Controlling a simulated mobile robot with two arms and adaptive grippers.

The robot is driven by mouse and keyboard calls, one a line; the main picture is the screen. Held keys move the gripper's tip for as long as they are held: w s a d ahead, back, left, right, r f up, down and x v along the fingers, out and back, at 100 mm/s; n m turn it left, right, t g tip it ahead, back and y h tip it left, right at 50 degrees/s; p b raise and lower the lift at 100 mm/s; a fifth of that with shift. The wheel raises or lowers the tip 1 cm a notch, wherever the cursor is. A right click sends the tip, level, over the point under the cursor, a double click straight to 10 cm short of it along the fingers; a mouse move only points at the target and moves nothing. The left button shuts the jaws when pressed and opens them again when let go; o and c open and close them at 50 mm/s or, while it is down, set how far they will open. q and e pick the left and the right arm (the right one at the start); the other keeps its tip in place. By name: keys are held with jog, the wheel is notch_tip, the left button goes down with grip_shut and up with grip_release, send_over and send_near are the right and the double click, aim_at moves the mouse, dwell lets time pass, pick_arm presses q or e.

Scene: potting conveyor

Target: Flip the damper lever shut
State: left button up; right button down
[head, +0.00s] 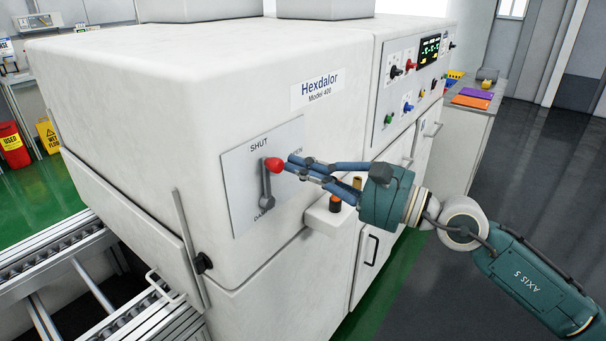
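The damper lever (266,187) is a grey handle with a red knob (274,165), on a grey plate (240,190) on the white machine's side. It points up toward the word SHUT; the lettering on the right of the plate is partly hidden by my gripper. My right gripper (290,163) reaches in from the right with its fingertips at the right side of the red knob. The fingers lie close together at the tips, but I cannot tell whether they touch the knob or how far they are apart. My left gripper is not in view.
The white Hexdalor machine (140,95) fills the middle. A small white ledge (322,217) with an orange-and-black button juts out below my gripper. A control panel (410,75) with knobs is at the right. A roller conveyor (50,258) runs at lower left. The floor at right is open.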

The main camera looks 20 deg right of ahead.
jog(key=shift+a+r+n, duration=0.1)
jog(key=shift+n, duration=0.2)
jog(key=r+v, duration=0.1)
jog(key=v, duration=1.1)
jog(key=shift+f, duration=0.5)
dwell(0.3)
